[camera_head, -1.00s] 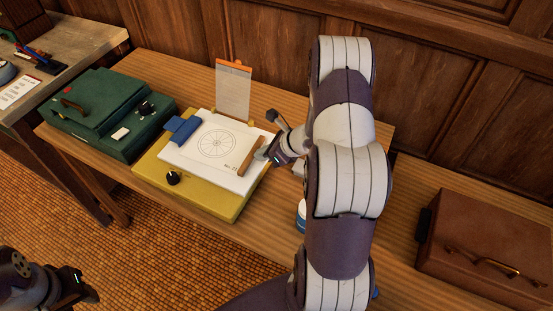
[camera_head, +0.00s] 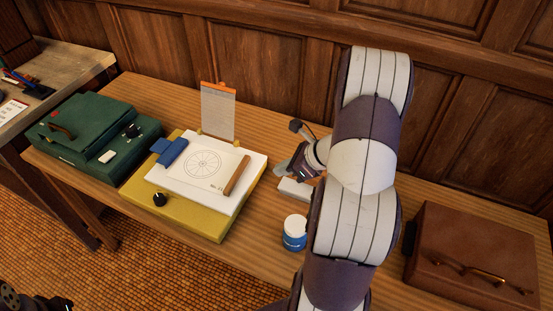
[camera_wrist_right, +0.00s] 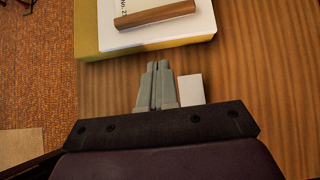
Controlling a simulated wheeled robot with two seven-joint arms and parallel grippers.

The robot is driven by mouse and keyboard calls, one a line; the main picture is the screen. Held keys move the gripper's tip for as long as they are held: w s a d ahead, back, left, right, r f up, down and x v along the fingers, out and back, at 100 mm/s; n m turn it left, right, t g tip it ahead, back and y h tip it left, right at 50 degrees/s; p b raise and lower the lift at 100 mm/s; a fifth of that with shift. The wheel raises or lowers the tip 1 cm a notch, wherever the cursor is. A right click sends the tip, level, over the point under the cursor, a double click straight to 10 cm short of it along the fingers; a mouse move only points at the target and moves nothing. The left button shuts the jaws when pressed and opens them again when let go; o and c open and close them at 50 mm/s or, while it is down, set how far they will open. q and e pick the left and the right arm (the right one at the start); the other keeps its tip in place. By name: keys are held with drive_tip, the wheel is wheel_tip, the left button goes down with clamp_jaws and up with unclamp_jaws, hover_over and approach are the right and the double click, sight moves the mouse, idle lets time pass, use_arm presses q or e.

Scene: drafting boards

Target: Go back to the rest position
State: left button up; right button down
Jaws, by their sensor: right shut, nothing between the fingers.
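My right gripper (camera_head: 284,168) is shut and empty above the table, to the right of the yellow drafting board (camera_head: 222,226). In the right wrist view its fingers (camera_wrist_right: 157,82) are together with nothing between them. A brown wooden bar (camera_head: 237,175) lies on the right part of the white sheet (camera_head: 187,184) with the wheel drawing, apart from the gripper. It also shows in the right wrist view (camera_wrist_right: 155,14). My left gripper (camera_head: 58,304) only just shows at the bottom left edge, mostly cut off.
A white block (camera_head: 294,190) lies below my right gripper. A blue-and-white jar (camera_head: 294,233) stands beside my right arm. A green case (camera_head: 84,122) is at left, a brown case (camera_head: 478,245) at right. A clipboard (camera_head: 218,112) stands behind the board.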

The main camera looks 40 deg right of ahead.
drive_tip(key=s+a+r+n+g+h, duration=0.2)
drive_tip(key=a+n, duration=0.7)
drive_tip(key=n, duration=0.6)
drive_tip(key=s+a+r+n+g+h, duration=0.2)
drive_tip(key=s+a+n+g, duration=0.2)
drive_tip(key=n, duration=1.1)
drive_tip(key=s+a, duration=0.3)
drive_tip(key=a, duration=0.2)
drive_tip(key=shift+s+a+r+n, duration=0.25)
drive_tip(key=shift+s+a+n, duration=0.05)
drive_tip(key=shift+a, duration=0.1)
drive_tip(key=shift+s+a, duration=0.1)
